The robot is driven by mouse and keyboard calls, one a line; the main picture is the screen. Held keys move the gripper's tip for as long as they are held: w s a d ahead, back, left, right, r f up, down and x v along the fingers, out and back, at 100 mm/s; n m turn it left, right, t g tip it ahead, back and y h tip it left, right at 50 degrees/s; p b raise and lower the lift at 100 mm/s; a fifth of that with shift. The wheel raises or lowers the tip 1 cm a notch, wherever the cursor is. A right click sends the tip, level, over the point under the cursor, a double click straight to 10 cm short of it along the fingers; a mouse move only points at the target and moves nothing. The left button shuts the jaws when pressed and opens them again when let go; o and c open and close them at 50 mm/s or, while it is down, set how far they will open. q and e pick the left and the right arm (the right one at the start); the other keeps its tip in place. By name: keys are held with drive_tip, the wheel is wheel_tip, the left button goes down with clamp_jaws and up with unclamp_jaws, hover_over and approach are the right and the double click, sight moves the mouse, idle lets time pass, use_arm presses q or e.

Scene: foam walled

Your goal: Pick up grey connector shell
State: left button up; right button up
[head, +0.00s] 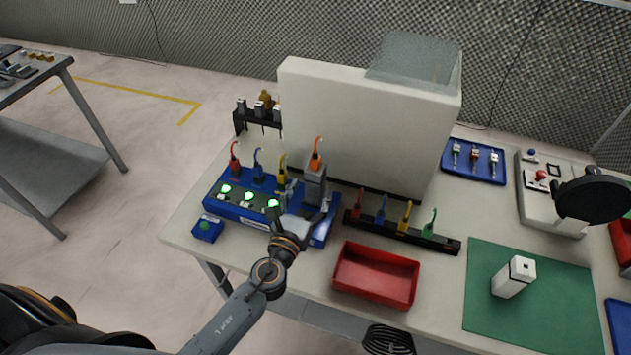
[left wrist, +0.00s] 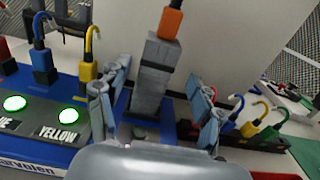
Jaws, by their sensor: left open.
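The grey connector shell (head: 314,187) is a tall grey block standing upright at the right end of the blue station, with an orange plug (head: 316,157) on its top. It also shows in the left wrist view (left wrist: 153,82), straight ahead, with a dark band below the plug. My left gripper (head: 307,207) is open in front of the shell. In the left wrist view one finger is to the left of the shell and one to the right, with visible gaps at both sides. The gripper hides part of the shell's base in the head view. My right gripper is not in view.
The blue station (head: 238,207) has lit green buttons and red, blue and yellow plugs left of the shell. A white panel (head: 365,130) stands close behind. A black rack (head: 390,229) with coloured plugs and a red tray (head: 376,275) lie to the right.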

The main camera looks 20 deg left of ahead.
sight(312, 183)
use_arm(q)
drive_tip(key=shift+w+r, duration=0.15)
drive_tip(key=shift+w, duration=0.25)
drive_tip(key=w+p, duration=0.1)
drive_tip(key=w, duration=0.2)
drive_tip(key=shift+w+a, duration=0.15)
drive_tip(key=shift+w, duration=0.6)
drive_tip(key=shift+s, duration=0.1)
drive_tip(key=c, duration=1.3)
